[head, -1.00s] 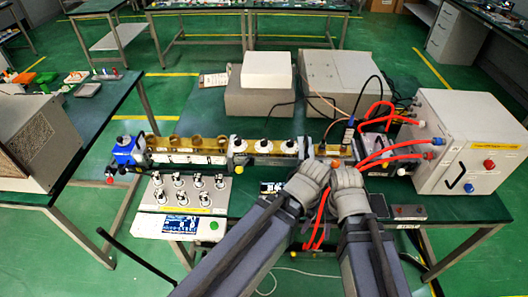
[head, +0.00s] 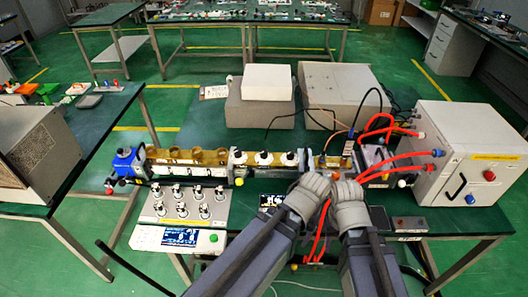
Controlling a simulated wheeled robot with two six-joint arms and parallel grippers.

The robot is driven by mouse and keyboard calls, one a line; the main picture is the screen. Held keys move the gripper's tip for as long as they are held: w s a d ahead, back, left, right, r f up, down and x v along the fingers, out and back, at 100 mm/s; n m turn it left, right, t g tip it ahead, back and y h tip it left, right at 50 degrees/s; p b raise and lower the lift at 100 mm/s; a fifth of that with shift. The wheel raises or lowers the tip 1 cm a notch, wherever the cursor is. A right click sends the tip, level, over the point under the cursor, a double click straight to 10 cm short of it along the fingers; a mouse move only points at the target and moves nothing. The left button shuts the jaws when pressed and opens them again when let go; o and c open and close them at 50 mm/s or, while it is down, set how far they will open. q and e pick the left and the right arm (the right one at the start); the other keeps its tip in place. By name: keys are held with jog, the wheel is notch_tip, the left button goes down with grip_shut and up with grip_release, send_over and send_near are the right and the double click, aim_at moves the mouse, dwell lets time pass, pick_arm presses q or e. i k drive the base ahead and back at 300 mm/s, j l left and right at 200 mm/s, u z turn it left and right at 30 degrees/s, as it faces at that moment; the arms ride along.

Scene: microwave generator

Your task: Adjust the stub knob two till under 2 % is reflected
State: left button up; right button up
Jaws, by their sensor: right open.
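A row of white stub knobs stands on the waveguide line (head: 212,157) on the bench. The middle white knob (head: 264,158) is upright, between a left one (head: 238,157) and a right one (head: 290,158). I cannot read any numbers on them. My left gripper (head: 313,184) is in front and to the right of these knobs, apart from them; its fingers are too unclear to tell open from shut. My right gripper (head: 346,190) is open beside it, farther right.
A grey-white generator box (head: 460,155) with red cables (head: 392,163) stands at the right. A panel (head: 157,208) with several black-and-white knobs and a lit screen (head: 180,237) lies at the front left. Grey boxes (head: 340,92) stand behind the line.

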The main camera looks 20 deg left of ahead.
aim_at(263, 153)
jog(key=i+j, duration=0.1)
jog(key=j, duration=0.2)
jog(key=i+j, duration=0.1)
jog(key=j, duration=0.2)
jog(key=i+j, duration=0.15)
jog(key=j, duration=0.15)
jog(key=i+j+z, duration=0.2)
jog(key=i+j, duration=0.05)
